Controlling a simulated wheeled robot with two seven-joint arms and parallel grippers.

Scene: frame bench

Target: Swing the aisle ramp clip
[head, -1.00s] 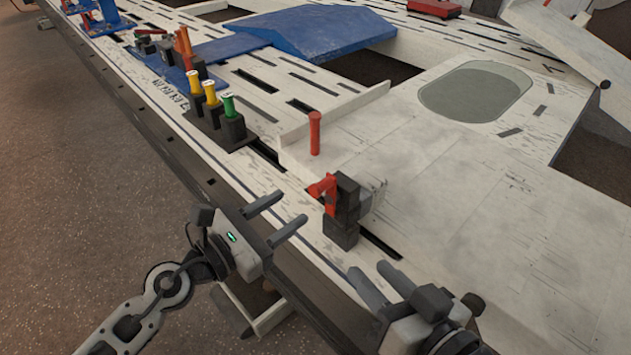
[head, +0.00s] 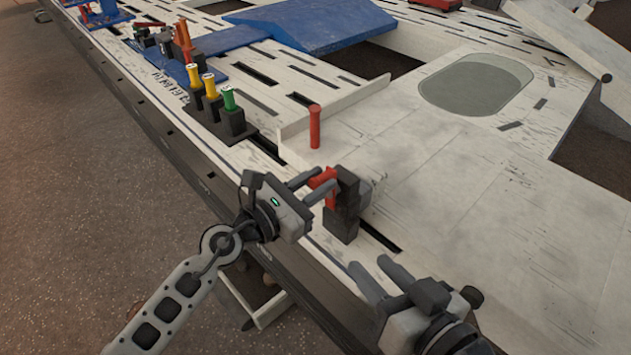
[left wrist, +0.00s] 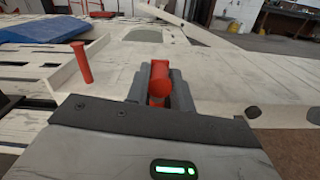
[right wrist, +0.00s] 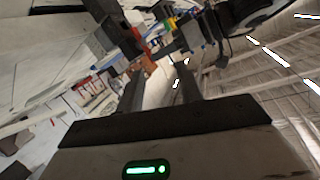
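The clip has a red lever (head: 330,200) mounted on a black block (head: 341,224) at the near edge of the pale ramp panel (head: 420,190). My left gripper (head: 326,180) is at the lever, with its two fingers apart. In the left wrist view the red lever (left wrist: 159,82) stands upright between the fingers, close to both. I cannot see finger contact clearly. My right gripper (head: 370,268) is open and empty, beside the bench edge, nearer than the clip; it also shows in the right wrist view (right wrist: 160,85).
A red upright pin (head: 315,127) stands on the panel behind the clip. Yellow and green handled clamps (head: 212,95) stand on a black base to the left. A blue ramp (head: 312,30) lies further back. The panel right of the clip is clear.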

